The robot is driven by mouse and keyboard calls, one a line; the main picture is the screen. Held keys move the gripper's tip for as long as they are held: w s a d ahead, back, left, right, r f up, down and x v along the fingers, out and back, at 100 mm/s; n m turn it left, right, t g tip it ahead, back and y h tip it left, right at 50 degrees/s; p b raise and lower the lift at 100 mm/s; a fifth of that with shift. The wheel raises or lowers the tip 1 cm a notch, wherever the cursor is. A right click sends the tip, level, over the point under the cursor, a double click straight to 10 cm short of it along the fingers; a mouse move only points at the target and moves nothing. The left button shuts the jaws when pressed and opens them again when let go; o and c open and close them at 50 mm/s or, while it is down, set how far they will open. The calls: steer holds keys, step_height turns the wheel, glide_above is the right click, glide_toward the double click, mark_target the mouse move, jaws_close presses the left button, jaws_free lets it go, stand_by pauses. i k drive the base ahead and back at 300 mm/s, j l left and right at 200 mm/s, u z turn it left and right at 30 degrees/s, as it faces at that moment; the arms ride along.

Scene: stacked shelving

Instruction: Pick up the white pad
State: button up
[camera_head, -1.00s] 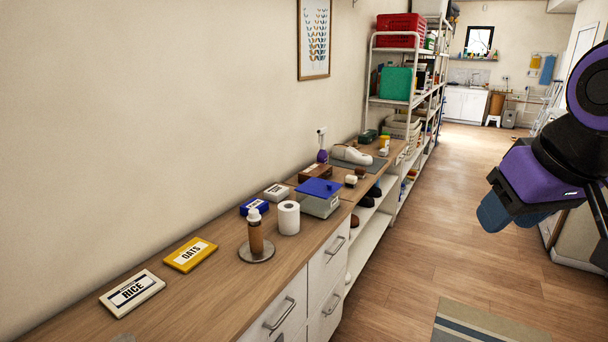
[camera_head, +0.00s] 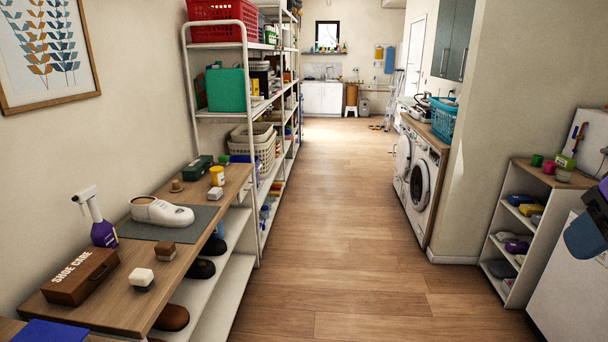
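A small block with a white top and dark lower part (camera_head: 140,277) sits on the near part of the wooden shoe bench. My gripper (camera_head: 588,236) shows only in part at the right edge, with blue-grey fingers. It is far from the bench and in the air, and whether its fingers are apart cannot be made out.
The bench (camera_head: 110,308) also holds a white shoe (camera_head: 160,212) on a grey mat, a purple spray bottle (camera_head: 102,225), a shoe care box (camera_head: 82,277) and a brown block (camera_head: 165,251). Tall shelving (camera_head: 247,130) stands behind. The wooden floor (camera_head: 330,220) is clear; washing machines (camera_head: 425,185) stand right.

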mark_target(214, 194)
steer(key=i, duration=1.75)
steer(key=i+u, duration=0.45)
steer(key=i+l+u, duration=0.2)
steer(key=i+u, duration=0.25)
steer(key=i+j+u, duration=0.15)
steer(key=i+u, duration=0.8)
steer(key=k+j, duration=0.05)
steer(key=k, duration=0.05)
